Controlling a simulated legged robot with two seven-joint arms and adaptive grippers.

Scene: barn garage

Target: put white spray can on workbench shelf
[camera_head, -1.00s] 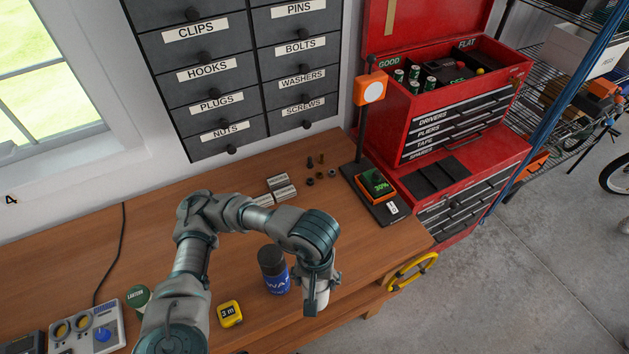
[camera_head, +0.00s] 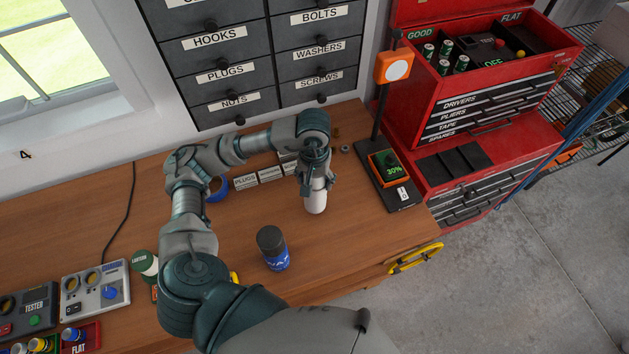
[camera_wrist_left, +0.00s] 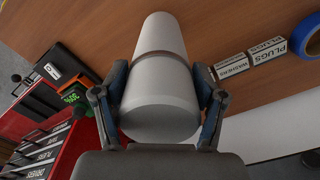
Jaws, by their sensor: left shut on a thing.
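The white spray can (camera_head: 316,200) is held by my left gripper (camera_head: 315,172) over the right part of the wooden workbench (camera_head: 350,230). In the left wrist view, the can (camera_wrist_left: 160,75) sits between the two fingers of my left gripper (camera_wrist_left: 160,105), which touch its sides. In the head view the can looks about upright; I cannot tell whether its lower end touches the bench top. The shelf under the bench top is mostly hidden. My right gripper is not in view.
A dark-capped blue can (camera_head: 273,248) stands nearer on the bench. Small labelled boxes (camera_head: 270,174) and blue tape (camera_head: 217,188) lie behind. A lamp stand with a display (camera_head: 387,165) and a red tool chest (camera_head: 480,110) are at right.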

